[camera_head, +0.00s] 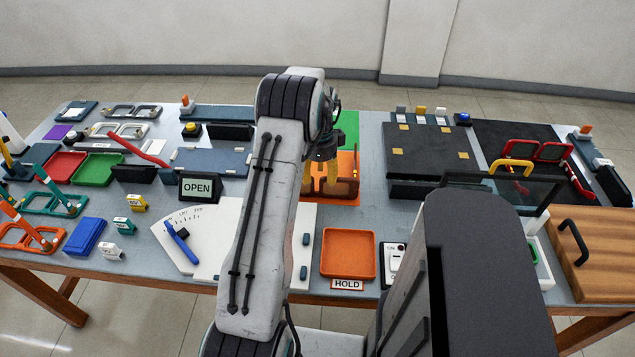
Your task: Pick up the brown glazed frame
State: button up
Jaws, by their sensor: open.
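My gripper (324,178) points down near the middle of the table, with its yellowish fingertips apart. It is at an orange-brown open holder or box (350,192), in front of its left part; I cannot tell whether they touch. I cannot make out a clearly brown glazed frame; one may be hidden by my gripper and arm.
An orange tray (348,255) behind a HOLD label (347,285) is empty. A black box (425,150) stands right of my gripper. An OPEN sign (197,187) and red and green trays (98,168) are left. A wooden board (595,250) with a black handle lies at right.

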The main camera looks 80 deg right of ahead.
aim_at(320, 196)
jog(key=shift+s+a+f+p, duration=0.1)
jog(key=shift+f+p, duration=0.05)
jog(key=shift+f, duration=1)
jog(key=shift+a+f+p, duration=0.1)
jog(key=shift+f+p, duration=0.05)
jog(key=shift+f, duration=1)
grip_shut()
